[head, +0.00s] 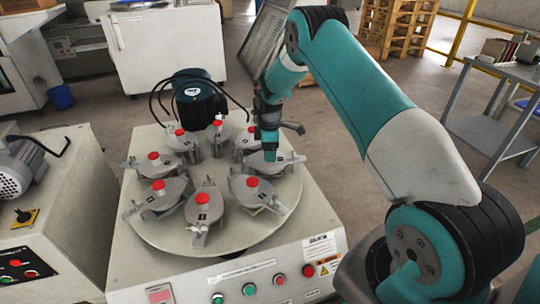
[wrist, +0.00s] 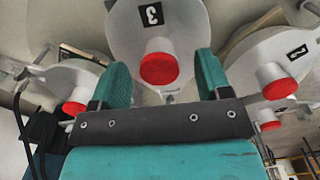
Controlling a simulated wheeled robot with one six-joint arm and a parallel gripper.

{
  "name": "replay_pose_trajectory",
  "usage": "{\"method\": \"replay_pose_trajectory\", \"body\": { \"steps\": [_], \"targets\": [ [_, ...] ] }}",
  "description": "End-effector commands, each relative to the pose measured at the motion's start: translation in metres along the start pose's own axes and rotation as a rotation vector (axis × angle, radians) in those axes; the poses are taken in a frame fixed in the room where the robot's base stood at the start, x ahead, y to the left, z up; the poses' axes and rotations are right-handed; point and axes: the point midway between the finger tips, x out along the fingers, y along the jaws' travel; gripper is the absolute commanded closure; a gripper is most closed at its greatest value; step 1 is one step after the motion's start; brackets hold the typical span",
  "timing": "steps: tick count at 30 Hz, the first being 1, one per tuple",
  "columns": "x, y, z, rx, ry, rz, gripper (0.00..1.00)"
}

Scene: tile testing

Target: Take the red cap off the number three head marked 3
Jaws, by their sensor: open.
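In the wrist view, the pale grey head marked 3 (wrist: 155,15) is at the top middle, its black label upside down. Its red cap (wrist: 160,68) sits on the white neck of that head. My gripper (wrist: 162,60) is open, one teal finger on each side of the cap in the picture. I cannot tell whether the fingers touch it or how far away it is. In the head view, my gripper (head: 269,156) points down over a grey head (head: 278,168) on the right of the round table; that head's cap is hidden behind the gripper.
Several similar heads with red caps, such as one (head: 252,182) in front, ring the round table (head: 255,232) closely. Neighbouring red caps (wrist: 280,84) show in the wrist view too. A dark motor with cables (head: 195,97) stands behind. A control panel with buttons (head: 249,289) is at the front.

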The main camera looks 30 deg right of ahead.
Motion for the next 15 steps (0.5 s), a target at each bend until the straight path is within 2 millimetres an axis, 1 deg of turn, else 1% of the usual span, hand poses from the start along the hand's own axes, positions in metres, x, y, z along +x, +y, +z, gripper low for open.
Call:
{"method": "replay_pose_trajectory", "body": {
  "steps": [3, 4, 10, 15],
  "targets": [
    [-0.0013, 0.0002, 0.0001, 0.000, 0.000, 0.000, 0.29],
    [-0.0013, 0.0001, 0.0001, 0.000, 0.000, 0.000, 0.34],
    [-0.0014, 0.0000, 0.0002, 0.000, 0.000, 0.000, 0.80],
    [-0.0014, 0.0000, 0.0002, 0.000, 0.000, 0.000, 0.82]
  ]
}}
